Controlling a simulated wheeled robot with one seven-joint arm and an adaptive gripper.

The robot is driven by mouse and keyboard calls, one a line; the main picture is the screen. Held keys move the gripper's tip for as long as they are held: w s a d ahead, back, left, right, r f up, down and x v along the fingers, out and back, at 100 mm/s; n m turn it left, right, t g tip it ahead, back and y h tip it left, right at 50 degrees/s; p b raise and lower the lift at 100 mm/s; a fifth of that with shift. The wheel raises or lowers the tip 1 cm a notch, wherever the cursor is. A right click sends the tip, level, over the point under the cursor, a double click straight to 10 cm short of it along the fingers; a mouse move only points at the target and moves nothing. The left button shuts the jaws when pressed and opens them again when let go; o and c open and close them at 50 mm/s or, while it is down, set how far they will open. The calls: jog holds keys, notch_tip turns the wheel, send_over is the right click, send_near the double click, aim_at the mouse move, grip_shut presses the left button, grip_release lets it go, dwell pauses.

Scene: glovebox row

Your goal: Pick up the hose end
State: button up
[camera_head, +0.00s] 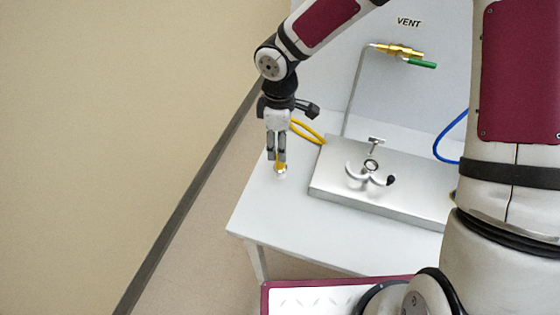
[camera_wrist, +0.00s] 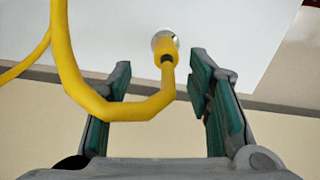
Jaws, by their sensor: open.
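The hose end (camera_wrist: 165,46) is a yellow fitting with a dark band and a pale metal tip. It joins a yellow hose (camera_wrist: 66,70) that loops in front of the wrist camera. In the head view the hose end (camera_head: 281,169) is low over the white table, near its left edge, and the hose (camera_head: 309,132) runs off behind my gripper. My gripper (camera_head: 277,160) points down right at the hose end. In the wrist view its green-padded fingers (camera_wrist: 163,80) are apart, with the hose end between and just beyond their tips. I cannot tell whether either finger touches it.
A metal plate (camera_head: 330,186) with a clamp-like fitting (camera_head: 371,166) lies to the right on the white table (camera_head: 262,215). A bent pipe with a brass valve (camera_head: 398,50) and green handle (camera_head: 421,63) stands behind. A blue hose (camera_head: 441,145) hangs at right. The front left tabletop is clear.

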aim_at(279, 167)
jog(key=shift+s+d+f+p, duration=0.1)
jog(key=shift+s+f+p, duration=0.15)
jog(key=shift+f, duration=1.1)
jog(key=shift+s+f+p, duration=0.15)
jog(key=shift+f+p, duration=0.1)
jog(key=shift+f, duration=1.05)
jog(key=shift+c, duration=0.5)
grip_shut()
